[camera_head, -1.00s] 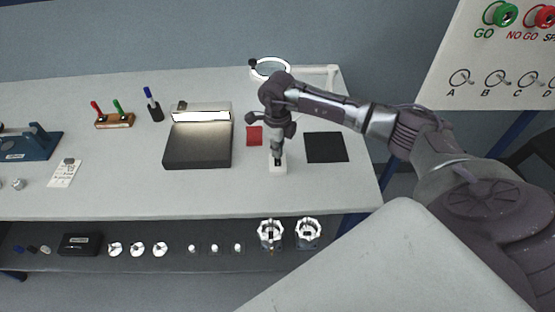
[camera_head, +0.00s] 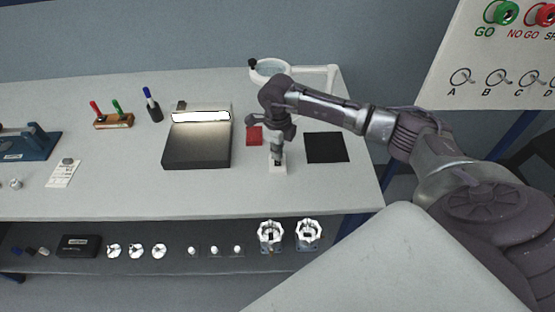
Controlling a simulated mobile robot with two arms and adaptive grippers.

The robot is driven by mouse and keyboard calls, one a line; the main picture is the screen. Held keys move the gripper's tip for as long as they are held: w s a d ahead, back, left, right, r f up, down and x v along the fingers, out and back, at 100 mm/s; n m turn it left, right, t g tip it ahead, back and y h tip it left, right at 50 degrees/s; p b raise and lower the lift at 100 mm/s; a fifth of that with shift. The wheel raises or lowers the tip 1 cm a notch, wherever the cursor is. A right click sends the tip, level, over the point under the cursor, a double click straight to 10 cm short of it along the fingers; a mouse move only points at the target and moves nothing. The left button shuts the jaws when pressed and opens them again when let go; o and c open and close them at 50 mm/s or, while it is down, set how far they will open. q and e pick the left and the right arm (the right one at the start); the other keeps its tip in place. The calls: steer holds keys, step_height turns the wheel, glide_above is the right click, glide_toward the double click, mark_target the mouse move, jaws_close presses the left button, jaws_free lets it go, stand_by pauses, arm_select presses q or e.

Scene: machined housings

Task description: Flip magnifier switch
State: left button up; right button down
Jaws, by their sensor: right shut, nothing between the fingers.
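The magnifier (camera_head: 270,63) stands at the back of the table, with a round white-rimmed lens and a white arm reaching to the right. A small white switch box (camera_head: 278,169) with a dark part on top lies on the table in front of it. My right gripper (camera_head: 278,160) points down at the box, shut and empty, its tips at or just above the dark part. Whether they touch cannot be told. The gripper hides part of the box's top. My left gripper is not in view.
A red square (camera_head: 254,135) lies left of the gripper and a black mat (camera_head: 326,147) right of it. A dark lit inspection box (camera_head: 197,150) stands further left. Several metal parts rest on the lower shelf (camera_head: 190,263). The table front is clear.

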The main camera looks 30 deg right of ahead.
steer(key=shift+r+p, duration=0.6)
steer(key=shift+r, duration=0.05)
steer(key=shift+r+p, duration=1.55)
steer(key=shift+r, duration=1.2)
